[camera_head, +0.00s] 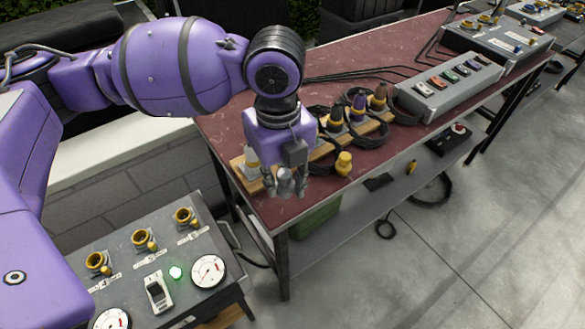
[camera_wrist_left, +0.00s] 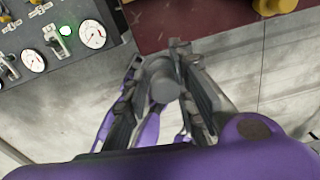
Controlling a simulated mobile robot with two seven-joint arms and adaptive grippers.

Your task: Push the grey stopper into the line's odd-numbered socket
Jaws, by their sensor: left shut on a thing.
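My left gripper (camera_head: 285,192) points down near the front left corner of the red table. It is shut on the grey stopper (camera_head: 287,180), which also shows between the fingers in the left wrist view (camera_wrist_left: 163,82). To the lower left, a grey panel (camera_head: 215,238) carries a row of three yellow-rimmed sockets: left socket (camera_head: 97,261), middle socket (camera_head: 143,238) and right socket (camera_head: 185,215). Each has a small cap hanging beside it. The number labels are too small to read surely. The stopper is apart from the panel. My right gripper is out of view.
The panel also has a switch (camera_head: 158,292), a lit green lamp (camera_head: 176,272) and dial gauges (camera_head: 208,271). On the red table (camera_head: 240,120) are a wooden rack of plugs, a yellow plug (camera_head: 344,163), cables and a grey switch box (camera_head: 450,88).

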